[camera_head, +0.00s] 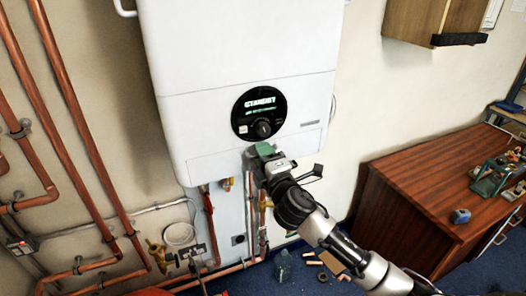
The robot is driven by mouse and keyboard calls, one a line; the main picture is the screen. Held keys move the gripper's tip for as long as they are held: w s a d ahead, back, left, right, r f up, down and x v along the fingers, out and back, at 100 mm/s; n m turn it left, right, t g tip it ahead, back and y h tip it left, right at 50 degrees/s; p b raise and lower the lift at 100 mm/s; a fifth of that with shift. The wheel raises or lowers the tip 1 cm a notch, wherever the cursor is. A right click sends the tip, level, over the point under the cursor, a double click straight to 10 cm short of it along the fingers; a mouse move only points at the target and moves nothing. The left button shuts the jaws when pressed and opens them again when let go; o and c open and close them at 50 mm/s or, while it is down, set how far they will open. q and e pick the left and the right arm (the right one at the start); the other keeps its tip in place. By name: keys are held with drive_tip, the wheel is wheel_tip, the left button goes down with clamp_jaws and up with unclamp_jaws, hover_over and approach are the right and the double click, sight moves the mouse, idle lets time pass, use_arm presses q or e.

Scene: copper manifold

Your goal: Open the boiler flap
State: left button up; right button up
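The white boiler (240,60) hangs on the wall in the upper middle of the head view, with a round black display and a knob (262,129). A lower panel strip, which looks like the flap (215,165), runs along the boiler's bottom front and sits flush with it. My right gripper (262,155) is at the bottom edge of this panel, just below the knob, and covers part of it. I cannot tell whether it touches the panel or whether its fingers are open. My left gripper is out of view.
Copper pipes (75,110) run down the left wall, and more pipes and valves (165,258) sit below the boiler. A wooden desk (420,185) with a blue object (460,216) stands at right. A wall cabinet (432,20) hangs upper right. Small items lie on the blue floor.

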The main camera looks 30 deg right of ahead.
drive_tip(key=shift+w, duration=0.1)
clamp_jaws()
idle(0.3)
